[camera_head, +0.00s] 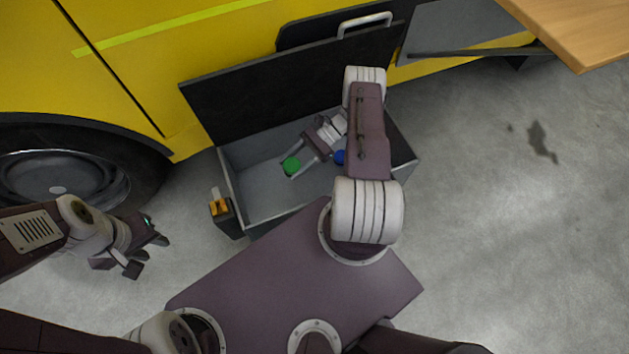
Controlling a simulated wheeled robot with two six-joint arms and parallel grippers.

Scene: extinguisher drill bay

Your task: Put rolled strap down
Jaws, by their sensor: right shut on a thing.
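A green rolled strap (291,166) shows as a small round roll inside the grey open box (228,178). My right gripper (289,168) reaches down into the box and is shut on the green roll, with a finger on either side. I cannot tell whether the roll touches the box floor. A blue round thing (340,157) lies in the box, partly hidden by my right arm. My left gripper (150,256) is open and empty over the floor, left of the box.
The box's dark lid (270,95) stands raised against the yellow vehicle (230,45). A black and orange item (220,207) is at the box's left side. A wheel (60,180) is at the left, and a wooden tabletop (580,25) at the upper right. The right floor is clear.

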